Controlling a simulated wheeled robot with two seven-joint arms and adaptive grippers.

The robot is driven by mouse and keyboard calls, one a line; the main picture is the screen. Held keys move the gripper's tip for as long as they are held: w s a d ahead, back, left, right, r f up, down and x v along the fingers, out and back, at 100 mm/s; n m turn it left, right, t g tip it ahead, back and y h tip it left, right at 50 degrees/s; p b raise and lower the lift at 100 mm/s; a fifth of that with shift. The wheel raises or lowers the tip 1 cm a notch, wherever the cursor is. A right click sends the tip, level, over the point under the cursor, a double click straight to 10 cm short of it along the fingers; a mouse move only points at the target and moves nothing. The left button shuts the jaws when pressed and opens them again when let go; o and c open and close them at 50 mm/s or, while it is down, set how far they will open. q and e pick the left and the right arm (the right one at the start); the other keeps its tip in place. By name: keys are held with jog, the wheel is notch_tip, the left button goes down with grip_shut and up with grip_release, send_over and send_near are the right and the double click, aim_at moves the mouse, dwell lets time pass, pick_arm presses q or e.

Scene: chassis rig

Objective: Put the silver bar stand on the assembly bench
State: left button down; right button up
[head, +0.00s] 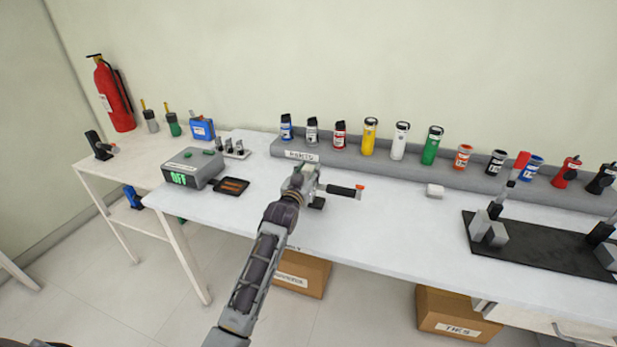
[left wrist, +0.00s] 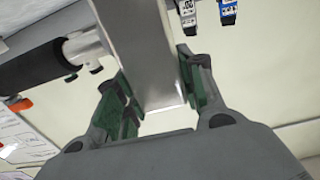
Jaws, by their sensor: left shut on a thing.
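The silver bar stand shows in the left wrist view as a bright square silver post (left wrist: 148,45) between my left gripper's green-padded fingers. My right gripper is not in view.
A grey control box (head: 193,168) reading OFF stands left of the gripper, with a black tray (head: 231,186) beside it. Several cans line the grey back shelf (head: 300,153). A dark fixture plate (head: 540,245) lies at the right. The bench between gripper and plate is mostly clear.

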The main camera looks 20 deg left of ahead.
pick_arm(q)
jog(key=shift+f, duration=0.55)
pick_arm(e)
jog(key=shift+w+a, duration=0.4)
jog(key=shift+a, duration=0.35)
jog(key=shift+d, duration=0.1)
pick_arm(q)
jog(key=shift+f, duration=0.1)
jog(key=c, duration=1.3)
grip_release()
jog(key=shift+f, duration=0.15)
jog(key=o, duration=0.4)
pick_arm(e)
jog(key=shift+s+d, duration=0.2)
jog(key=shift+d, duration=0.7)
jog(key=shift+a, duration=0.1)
